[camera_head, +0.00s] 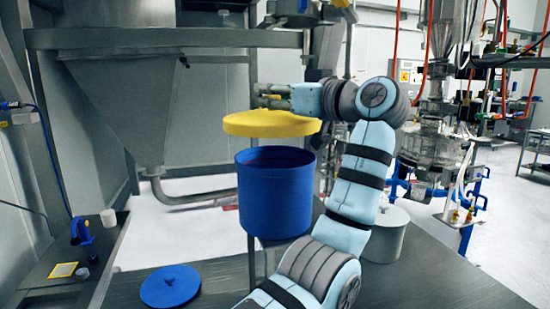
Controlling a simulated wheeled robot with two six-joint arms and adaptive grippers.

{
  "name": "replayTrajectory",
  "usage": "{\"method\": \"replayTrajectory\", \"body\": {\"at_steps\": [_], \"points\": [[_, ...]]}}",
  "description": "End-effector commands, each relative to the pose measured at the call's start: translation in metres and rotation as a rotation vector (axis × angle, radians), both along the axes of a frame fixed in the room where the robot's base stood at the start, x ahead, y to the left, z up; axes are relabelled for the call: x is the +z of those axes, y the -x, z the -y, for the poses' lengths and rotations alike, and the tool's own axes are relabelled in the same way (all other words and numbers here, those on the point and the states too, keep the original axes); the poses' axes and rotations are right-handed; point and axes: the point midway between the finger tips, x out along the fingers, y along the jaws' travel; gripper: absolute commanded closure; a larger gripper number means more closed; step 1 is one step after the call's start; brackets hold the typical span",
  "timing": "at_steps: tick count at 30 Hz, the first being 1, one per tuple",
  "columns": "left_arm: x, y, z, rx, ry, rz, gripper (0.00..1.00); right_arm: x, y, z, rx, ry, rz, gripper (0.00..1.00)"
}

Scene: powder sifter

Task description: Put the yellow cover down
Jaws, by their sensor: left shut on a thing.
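The yellow cover (272,125) is a flat round disc held level in the air, a little above the open blue barrel (277,197). My left gripper (272,97) is shut on the top of the cover; the fingers hide the exact grip. A gap shows between the cover and the barrel's rim. My right gripper is not in view.
A blue lid (170,286) lies on the dark table (215,280) at the front left. A white container (386,238) stands behind my arm. A blue tool (80,231) and a white cup (108,218) sit on the left side table. A metal hopper (135,100) stands behind.

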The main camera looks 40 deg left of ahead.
Motion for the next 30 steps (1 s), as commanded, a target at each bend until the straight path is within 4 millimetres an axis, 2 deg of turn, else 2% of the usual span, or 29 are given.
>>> {"method": "replayTrajectory", "body": {"at_steps": [1,9,12,17,18,21,30], "points": [[-0.017,-0.001,0.0,-0.001,0.001,-0.003,1.0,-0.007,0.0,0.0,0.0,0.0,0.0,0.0],[-0.07,-0.002,0.001,-0.005,0.0,-0.003,1.0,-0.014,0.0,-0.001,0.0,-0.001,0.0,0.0],[-0.079,-0.002,0.002,-0.005,0.0,-0.003,1.0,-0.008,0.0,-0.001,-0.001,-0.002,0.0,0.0],[-0.08,-0.002,0.002,-0.005,0.0,-0.002,1.0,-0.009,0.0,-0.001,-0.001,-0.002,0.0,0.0],[-0.08,-0.002,0.002,-0.005,0.001,-0.002,0.69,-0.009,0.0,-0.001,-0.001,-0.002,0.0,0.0],[-0.08,-0.002,0.002,-0.005,0.0,-0.002,0.54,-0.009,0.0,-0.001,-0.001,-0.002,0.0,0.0],[-0.081,-0.002,0.002,-0.005,0.0,-0.002,0.54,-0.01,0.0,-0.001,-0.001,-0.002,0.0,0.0]]}}
